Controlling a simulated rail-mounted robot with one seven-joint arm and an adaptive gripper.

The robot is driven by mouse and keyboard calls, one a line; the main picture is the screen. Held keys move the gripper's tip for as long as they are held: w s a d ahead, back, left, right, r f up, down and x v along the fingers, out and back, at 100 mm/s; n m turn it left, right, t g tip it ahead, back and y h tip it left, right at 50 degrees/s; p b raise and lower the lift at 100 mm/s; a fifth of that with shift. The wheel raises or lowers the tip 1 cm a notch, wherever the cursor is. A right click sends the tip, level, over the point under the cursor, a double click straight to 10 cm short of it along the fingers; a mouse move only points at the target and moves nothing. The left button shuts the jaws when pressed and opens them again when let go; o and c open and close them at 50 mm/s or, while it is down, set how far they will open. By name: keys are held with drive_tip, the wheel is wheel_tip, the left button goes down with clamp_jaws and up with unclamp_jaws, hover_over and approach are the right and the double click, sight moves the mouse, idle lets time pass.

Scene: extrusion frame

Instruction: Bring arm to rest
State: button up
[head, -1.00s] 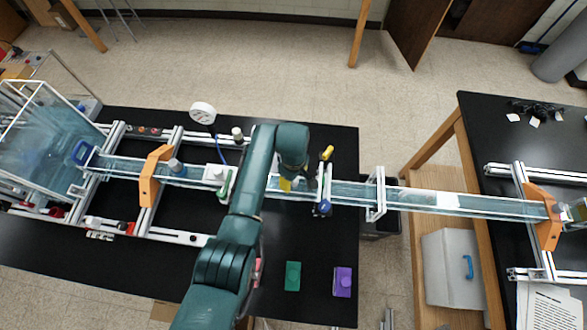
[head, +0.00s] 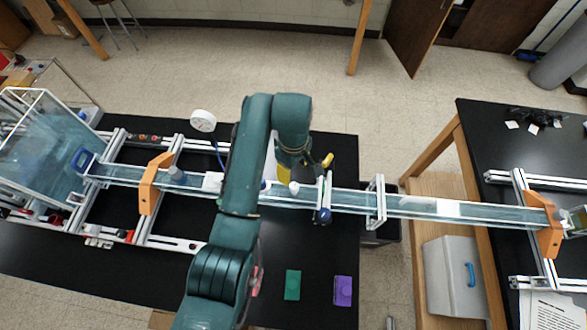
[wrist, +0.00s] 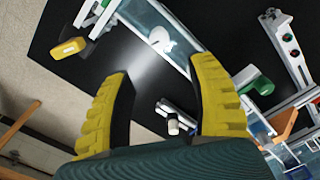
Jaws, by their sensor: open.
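My gripper (wrist: 160,105) shows in the wrist view with its two yellow ribbed fingers spread wide apart and nothing between them. In the head view my green arm reaches up over the black table (head: 330,260), and its wrist bends down above the clear water channel (head: 350,199). The gripper's yellow part (head: 284,173) is partly hidden by the arm there. A small white piece (head: 294,188) shows just below it at the channel. The wrist view shows the channel with a white fitting (wrist: 160,38) beyond the fingers.
A yellow-handled part (head: 327,160) and a blue knob (head: 323,215) sit on a crossbar right of my gripper. Green (head: 292,285) and purple (head: 342,291) blocks lie at the table's front. Orange brackets (head: 150,184) hold the channel. A clear tank (head: 40,145) stands at the left.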

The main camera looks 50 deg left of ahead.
idle(0.3)
drive_tip(key=w+d+r+m+t+y+p, duration=0.1)
drive_tip(key=w+d+r+m+t+p, duration=0.25)
drive_tip(key=d, duration=0.65)
drive_tip(key=w+d+r+m+t, duration=0.1)
drive_tip(key=w+d+r+m, duration=0.2)
drive_tip(key=w+d+r, duration=0.55)
drive_tip(key=d+r+m+t, duration=0.45)
drive_tip(key=d+r, duration=0.25)
drive_tip(key=d, duration=0.3)
drive_tip(key=s+d+r+m+t, duration=0.1)
drive_tip(key=s+r+m+t, duration=0.2)
drive_tip(key=r, duration=0.6)
drive_tip(key=s+d+r+m+t+h, duration=0.1)
drive_tip(key=s+r+t, duration=0.4)
drive_tip(key=r, duration=0.5)
drive_tip(key=s+d+r+m+t, duration=0.3)
drive_tip(key=s+r+m+t, duration=0.1)
drive_tip(key=r, duration=0.5)
drive_tip(key=shift+r+m+t+p, duration=0.2)
drive_tip(key=shift+m+t+p, duration=0.2)
drive_tip(key=shift+m+t, duration=0.25)
